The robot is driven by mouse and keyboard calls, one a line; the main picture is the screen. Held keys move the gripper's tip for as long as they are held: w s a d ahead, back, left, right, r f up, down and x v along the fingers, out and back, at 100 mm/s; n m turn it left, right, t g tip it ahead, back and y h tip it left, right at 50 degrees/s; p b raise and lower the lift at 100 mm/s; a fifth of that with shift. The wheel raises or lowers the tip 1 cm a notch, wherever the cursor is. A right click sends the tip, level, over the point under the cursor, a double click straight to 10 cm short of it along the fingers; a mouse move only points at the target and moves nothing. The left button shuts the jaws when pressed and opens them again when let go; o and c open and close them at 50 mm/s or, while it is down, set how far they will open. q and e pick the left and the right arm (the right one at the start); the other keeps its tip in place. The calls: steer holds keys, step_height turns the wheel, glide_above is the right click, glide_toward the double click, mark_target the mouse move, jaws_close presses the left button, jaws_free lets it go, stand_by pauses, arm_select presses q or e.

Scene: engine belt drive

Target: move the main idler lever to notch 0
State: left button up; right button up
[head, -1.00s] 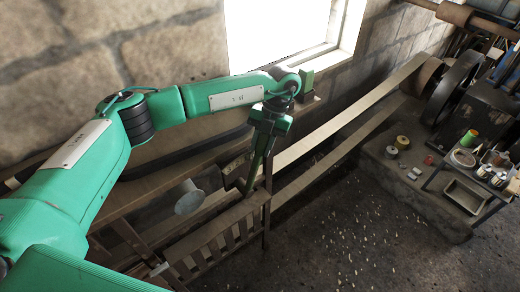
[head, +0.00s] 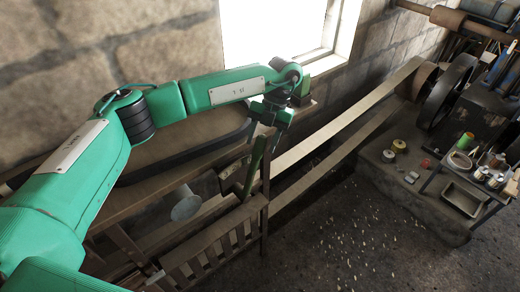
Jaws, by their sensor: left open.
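A slim green lever (head: 254,163) stands behind the wooden railing, leaning slightly, with its upper end just below my left gripper (head: 268,122). I take it to be the main idler lever. My left gripper is open and points downward; the picture is too small to tell whether its fingers touch the lever. A notched plate (head: 229,173) sits left of the lever, partly hidden by it and the railing. I cannot read which notch the lever is in. My right gripper is out of view.
The wooden railing (head: 215,238) and its post stand close in front of the lever. A flat belt (head: 345,118) runs up right to a large dark wheel (head: 447,92). A stone wall and window lie behind.

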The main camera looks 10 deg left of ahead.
arm_select(q)
steer(key=b+v, duration=0.2)
steer(key=v, duration=0.8)
steer(key=shift+w+r, duration=0.15)
steer(key=shift+r, duration=0.15)
steer(key=shift+d, duration=0.15)
